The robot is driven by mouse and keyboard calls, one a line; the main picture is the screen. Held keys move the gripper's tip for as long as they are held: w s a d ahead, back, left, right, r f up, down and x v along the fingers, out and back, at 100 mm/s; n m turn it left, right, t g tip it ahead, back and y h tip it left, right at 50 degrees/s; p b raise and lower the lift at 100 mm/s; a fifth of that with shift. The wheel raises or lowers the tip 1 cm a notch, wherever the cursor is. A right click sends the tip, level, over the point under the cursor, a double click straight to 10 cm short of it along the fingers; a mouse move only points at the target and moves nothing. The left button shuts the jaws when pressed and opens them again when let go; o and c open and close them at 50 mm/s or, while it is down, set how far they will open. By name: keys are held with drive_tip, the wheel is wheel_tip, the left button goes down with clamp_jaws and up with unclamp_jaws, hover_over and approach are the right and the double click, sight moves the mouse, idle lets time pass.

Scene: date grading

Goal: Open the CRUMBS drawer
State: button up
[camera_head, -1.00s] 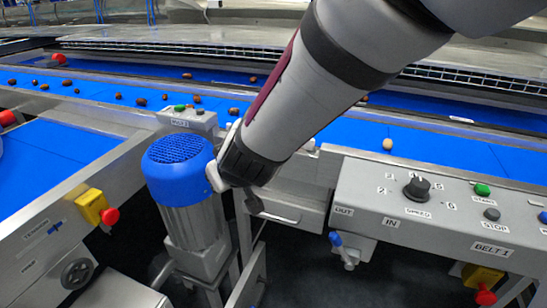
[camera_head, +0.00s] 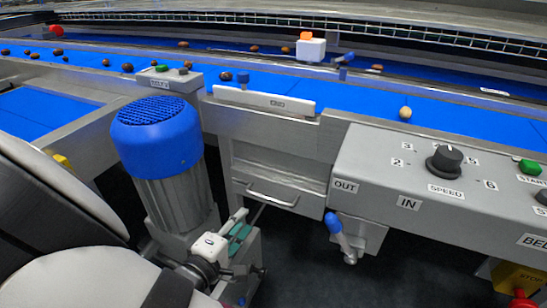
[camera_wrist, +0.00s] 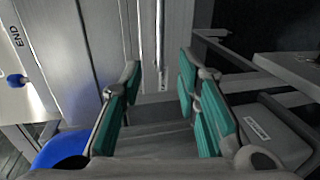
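Below the belt's end plate in the head view is a grey metal front with a bar handle (camera_head: 272,197), apparently the drawer (camera_head: 305,193). It looks flush with its frame. I can read no CRUMBS label on it. My gripper (camera_head: 240,226) is below and left of the handle, its green-padded fingers apart. The wrist view also shows my gripper (camera_wrist: 160,82), open and empty between the pads. A thin upright bar (camera_wrist: 159,45), probably the handle, shows beyond the fingertips, apart from them.
A blue-capped motor (camera_head: 158,140) stands close left of the drawer. A control box (camera_head: 440,195) with a speed knob juts out at right, and a blue-handled valve (camera_head: 340,235) hangs below it. A grey box with an unreadable label (camera_wrist: 257,128) is at right in the wrist view.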

sight(263, 197)
drive_tip(key=b+x, duration=0.4)
drive_tip(key=x, duration=0.8)
drive_tip(key=shift+w, duration=0.35)
clamp_jaws()
